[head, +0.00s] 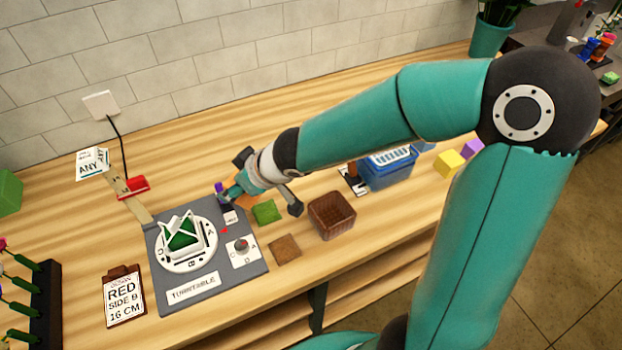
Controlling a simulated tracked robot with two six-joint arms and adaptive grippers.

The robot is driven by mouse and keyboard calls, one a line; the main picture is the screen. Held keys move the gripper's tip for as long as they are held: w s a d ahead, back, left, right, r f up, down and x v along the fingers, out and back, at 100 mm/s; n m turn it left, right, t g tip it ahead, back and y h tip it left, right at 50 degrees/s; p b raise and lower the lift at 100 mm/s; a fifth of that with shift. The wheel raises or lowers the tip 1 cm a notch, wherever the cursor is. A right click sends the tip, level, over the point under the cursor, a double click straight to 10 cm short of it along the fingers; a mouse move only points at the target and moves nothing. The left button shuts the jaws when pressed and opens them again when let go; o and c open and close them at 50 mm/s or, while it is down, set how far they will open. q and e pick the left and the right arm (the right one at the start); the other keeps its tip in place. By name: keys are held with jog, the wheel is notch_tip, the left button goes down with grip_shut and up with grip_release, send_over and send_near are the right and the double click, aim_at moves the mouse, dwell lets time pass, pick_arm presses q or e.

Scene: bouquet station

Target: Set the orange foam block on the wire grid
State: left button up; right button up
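My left gripper is out of view.
The grey turntable board (217,290) carries a white disc with a green-filled holder. Near it are a green block (267,211), a brown mat (285,248) and a brown basket (331,215). A blue container (388,174), a yellow block (448,163) and a purple block (472,148) stand right.

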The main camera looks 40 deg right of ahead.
jog(key=shift+s+r, duration=0.1)
jog(key=shift+w+d, duration=0.25)
jog(key=shift+w, duration=0.05)
jog(key=w+d+r+m+h+b, duration=0.1)
jog(key=d+r+m+h+b, duration=0.2)
jog(key=d, duration=0.7)
jog(key=w+d+r+m+h+b, duration=0.15)
jog(key=d+m+b, duration=0.3)
jog(key=d, duration=0.55)
jog(key=shift+n+h, duration=0.25)
jog(key=shift+n, duration=0.1)
jog(key=f+b, duration=0.1)
jog(key=f, duration=0.4)
jog(key=f+b, duration=0.2)
jog(key=f, duration=0.2)
jog(key=f+b, duration=0.1)
jog(key=f, duration=0.4)
jog(key=shift+s+d+f+b, duration=0.3)
jog(key=shift+d, duration=0.1)
jog(key=shift+f+b, duration=1.65)
jog(key=shift+f, duration=0.9)
